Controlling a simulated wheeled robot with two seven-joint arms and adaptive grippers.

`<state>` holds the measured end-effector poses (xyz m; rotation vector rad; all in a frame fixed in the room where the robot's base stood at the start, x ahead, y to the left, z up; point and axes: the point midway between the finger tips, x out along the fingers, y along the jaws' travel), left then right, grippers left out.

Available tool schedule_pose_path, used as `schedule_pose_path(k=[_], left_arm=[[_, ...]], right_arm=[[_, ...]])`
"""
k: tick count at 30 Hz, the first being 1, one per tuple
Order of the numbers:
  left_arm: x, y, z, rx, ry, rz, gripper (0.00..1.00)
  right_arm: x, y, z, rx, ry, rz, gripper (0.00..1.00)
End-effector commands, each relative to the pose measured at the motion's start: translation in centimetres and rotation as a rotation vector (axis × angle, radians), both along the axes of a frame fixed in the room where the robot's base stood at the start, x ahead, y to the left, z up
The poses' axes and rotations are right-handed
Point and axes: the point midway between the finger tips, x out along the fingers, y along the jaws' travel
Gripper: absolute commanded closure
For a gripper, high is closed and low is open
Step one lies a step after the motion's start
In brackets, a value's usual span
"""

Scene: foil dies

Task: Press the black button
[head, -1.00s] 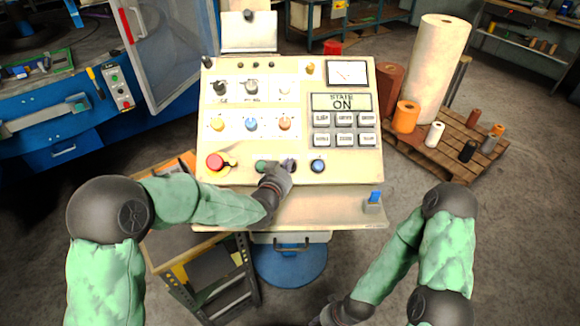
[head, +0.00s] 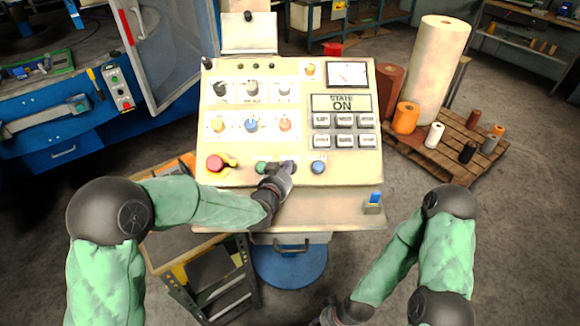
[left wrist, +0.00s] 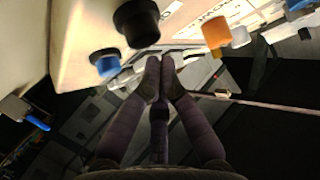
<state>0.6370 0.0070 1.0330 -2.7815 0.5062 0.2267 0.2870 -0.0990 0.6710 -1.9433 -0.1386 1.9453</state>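The black button (head: 289,166) sits in the bottom row of the sloped control panel (head: 345,170), between a green button (head: 261,167) and a blue button (head: 318,167). My left gripper (head: 287,176) is just in front of it in the head view and partly covers it; contact cannot be made out. In the left wrist view the black button (left wrist: 137,24) is large at the top, with the blue button (left wrist: 105,62) beside it. The left fingertips (left wrist: 160,64) are together, with nothing seen between them. My right gripper (head: 328,316) is low at the bottom edge, partly cut off.
A red mushroom button (head: 214,162) is at the panel's lower left. Knobs, grey keys and a display (head: 341,103) reading "STATE ON" lie above. A front ledge (head: 320,205) carries a small blue switch (head: 375,198). A pallet with rolls (head: 460,135) stands at the right.

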Motion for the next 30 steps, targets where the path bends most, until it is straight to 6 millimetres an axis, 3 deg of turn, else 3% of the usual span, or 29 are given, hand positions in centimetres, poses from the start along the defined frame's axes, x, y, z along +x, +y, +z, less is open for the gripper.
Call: schedule_pose_path(k=[30], left_arm=[[0.5, 0.0, -0.8, 0.0, 0.0, 0.0, 1.0]], right_arm=[[0.0, 0.0, -1.1, 0.0, 0.0, 0.0, 0.6]])
